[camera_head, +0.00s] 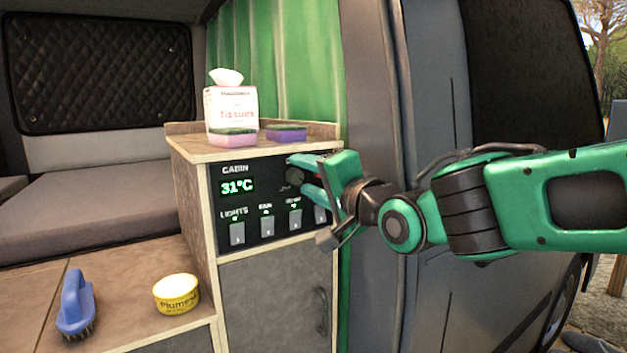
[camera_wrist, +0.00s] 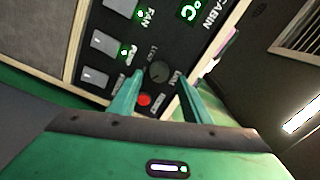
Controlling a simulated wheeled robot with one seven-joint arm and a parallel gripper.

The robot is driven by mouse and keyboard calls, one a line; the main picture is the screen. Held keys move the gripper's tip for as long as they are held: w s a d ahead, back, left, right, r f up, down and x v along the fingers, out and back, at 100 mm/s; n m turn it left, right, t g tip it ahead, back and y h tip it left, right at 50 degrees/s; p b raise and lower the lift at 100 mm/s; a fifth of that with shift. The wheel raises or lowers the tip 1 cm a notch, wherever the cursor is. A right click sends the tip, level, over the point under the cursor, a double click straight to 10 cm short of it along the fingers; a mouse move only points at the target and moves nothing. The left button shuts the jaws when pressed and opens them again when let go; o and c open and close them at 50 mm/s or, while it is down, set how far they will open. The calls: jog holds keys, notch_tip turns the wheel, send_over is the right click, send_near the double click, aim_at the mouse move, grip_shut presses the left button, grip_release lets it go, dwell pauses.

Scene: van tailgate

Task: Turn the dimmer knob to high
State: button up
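The black dimmer knob (camera_wrist: 158,71) sits on the dark control panel (camera_head: 263,165). In the wrist view it lies just beyond my fingertips, roughly between their lines. In the head view the knob (camera_head: 293,176) shows beside my gripper (camera_head: 297,177), partly covered by it. My gripper also shows in the wrist view (camera_wrist: 160,85), with its two green fingers apart, so it is open. I cannot tell whether a finger touches the knob. The knob's pointer setting is too small to read.
A red button (camera_wrist: 144,99) sits close below the knob, between the fingers. Several rocker switches (camera_head: 237,233) line the panel's lower part. A brush (camera_head: 75,305) and yellow tin (camera_head: 176,294) lie at left.

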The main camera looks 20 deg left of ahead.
jog(key=shift+s+f, duration=0.15)
jog(key=shift+s, duration=0.1)
jog(key=v, duration=1)
jog(key=shift+d+r, duration=0.25)
jog(key=shift+d, duration=0.15)
jog(key=w+a+n, duration=0.2)
jog(key=a+n, duration=0.1)
jog(key=n, duration=0.1)
jog(key=w+a+n, duration=0.2)
jog(key=n, duration=0.3)
jog(key=w+a+n, duration=0.2)
jog(key=a+n, duration=0.1)
jog(key=n, duration=0.2)
jog(key=shift+w+a+f, duration=0.25)
jog(key=shift+w+a, duration=0.1)
jog(key=shift+d, duration=0.1)
jog(key=c, duration=1)
